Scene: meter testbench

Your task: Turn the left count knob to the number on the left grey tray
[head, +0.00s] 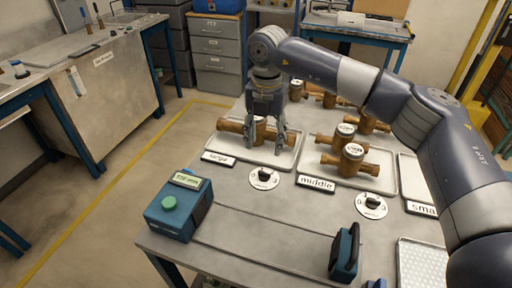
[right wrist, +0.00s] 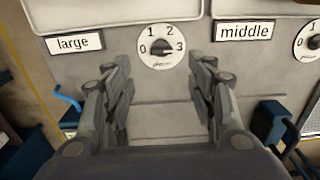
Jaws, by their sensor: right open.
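The left count knob (head: 264,176) is a black knob on a round white dial marked 0 to 3, in front of the left tray. It also shows in the right wrist view (right wrist: 161,47); I cannot clearly tell which number it points to. The left grey tray (head: 222,152), behind the "large" label (head: 218,159), holds a brass meter (head: 231,126), partly hidden by my gripper. My right gripper (head: 265,150) points down, open and empty. In the right wrist view its fingers (right wrist: 162,75) stand apart, either side of the dial's lower edge. My left gripper is out of view.
The middle tray (head: 377,183) holds two brass meters, with its own dial (head: 371,205) and label (head: 316,184).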

